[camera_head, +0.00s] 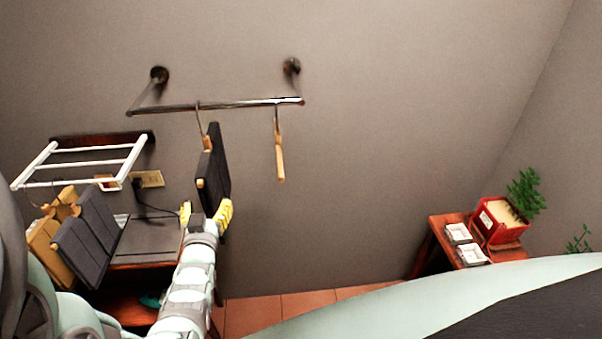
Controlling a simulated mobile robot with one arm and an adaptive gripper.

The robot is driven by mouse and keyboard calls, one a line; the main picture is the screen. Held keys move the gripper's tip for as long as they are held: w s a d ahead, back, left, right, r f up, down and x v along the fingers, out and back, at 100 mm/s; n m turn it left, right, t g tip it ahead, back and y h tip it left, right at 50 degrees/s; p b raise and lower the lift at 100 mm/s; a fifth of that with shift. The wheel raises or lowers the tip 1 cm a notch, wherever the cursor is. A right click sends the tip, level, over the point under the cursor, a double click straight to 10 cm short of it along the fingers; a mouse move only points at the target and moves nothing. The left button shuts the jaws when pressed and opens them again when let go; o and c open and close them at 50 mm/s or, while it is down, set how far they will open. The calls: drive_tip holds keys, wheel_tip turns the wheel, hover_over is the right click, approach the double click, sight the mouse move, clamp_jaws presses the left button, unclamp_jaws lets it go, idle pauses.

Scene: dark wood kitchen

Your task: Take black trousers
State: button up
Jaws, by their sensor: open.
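Black trousers (216,165) hang folded over a wooden hanger on the dark wall rail (220,105). My gripper (205,213) is at the lower end of these trousers, with its yellow fingertips apart, one on the left and one on the right. The right fingertip overlaps the lower edge of the cloth in the picture. I cannot tell whether it touches. More dark folded cloth (86,235), possibly trousers too, hangs at the left beside tan pieces.
An empty wooden hanger (280,158) hangs to the right on the rail. A white rack (85,163) juts from the wall at left, above a wooden table with a dark flat object (148,238). A small table (436,228) with a red planter (497,222) stands at right.

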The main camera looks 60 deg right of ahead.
sight(212, 164)
drive_tip(key=shift+w+d+r, duration=0.1)
drive_tip(key=shift+w+d, duration=0.05)
drive_tip(key=shift+w, duration=0.05)
drive_tip(key=shift+r+p+x, duration=0.15)
drive_tip(key=shift+p+x, duration=0.5)
drive_tip(key=shift+r+p+x, duration=0.15)
drive_tip(key=shift+p+x, duration=0.45)
drive_tip(key=shift+w+d+f, duration=0.15)
drive_tip(key=shift+w+d, duration=0.2)
drive_tip(key=shift+w, duration=0.05)
drive_tip(key=shift+w+d+b, duration=0.35)
drive_tip(key=shift+d+b, duration=0.05)
drive_tip(key=shift+d, duration=0.05)
clamp_jaws()
